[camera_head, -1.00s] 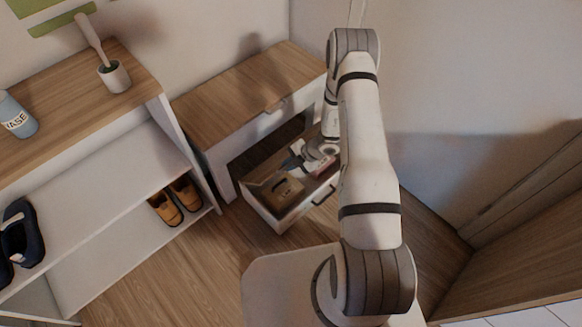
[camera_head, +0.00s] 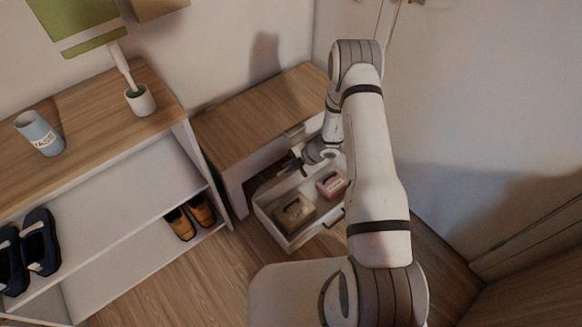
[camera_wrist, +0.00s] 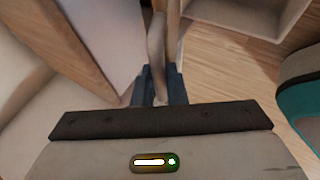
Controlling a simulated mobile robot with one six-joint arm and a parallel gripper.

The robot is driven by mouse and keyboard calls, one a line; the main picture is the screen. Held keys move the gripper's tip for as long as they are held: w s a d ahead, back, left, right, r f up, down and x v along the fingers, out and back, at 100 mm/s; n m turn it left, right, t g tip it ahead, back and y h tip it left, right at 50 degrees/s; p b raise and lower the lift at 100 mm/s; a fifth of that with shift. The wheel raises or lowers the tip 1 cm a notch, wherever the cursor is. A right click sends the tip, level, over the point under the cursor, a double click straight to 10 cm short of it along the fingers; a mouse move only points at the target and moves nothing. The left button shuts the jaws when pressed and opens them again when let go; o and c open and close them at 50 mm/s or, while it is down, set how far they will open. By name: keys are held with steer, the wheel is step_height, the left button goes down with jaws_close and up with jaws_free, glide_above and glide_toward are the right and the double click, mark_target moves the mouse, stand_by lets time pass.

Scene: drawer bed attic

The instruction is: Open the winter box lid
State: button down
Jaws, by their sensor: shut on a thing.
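A brown box with a dark handle (camera_head: 295,211) and a smaller pink-red box (camera_head: 331,185) sit in a pulled-out white drawer (camera_head: 291,243). I cannot tell which is the winter box. My gripper (camera_head: 297,164) is over the back of the drawer, close to the chest front and above and behind the brown box. In the wrist view, the dark blue fingers (camera_wrist: 158,88) are shut on a narrow, pale brown curved piece (camera_wrist: 156,45). I cannot tell what it belongs to.
The drawer is under a chest with a wooden top (camera_head: 255,108). A white shelf (camera_head: 125,175) at left holds shoes (camera_head: 190,216), a blue cup (camera_head: 40,133) and a brush in a pot (camera_head: 140,100). Wooden floor (camera_head: 190,275) is clear in front. A grey-teal thing (camera_wrist: 302,95) is at the wrist view's right.

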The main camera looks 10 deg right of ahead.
steer(key=shift+w+d+r, duration=0.15)
steer(key=shift+w+d, duration=0.15)
steer(key=shift+w, duration=0.1)
steer(key=c, duration=1.8)
jaws_free()
steer(key=o, duration=0.3)
steer(key=shift+s+a, duration=0.2)
steer(key=p+v, duration=0.1)
steer(key=v, duration=0.6)
steer(key=shift+d+r, duration=0.25)
steer(key=shift+r, duration=0.05)
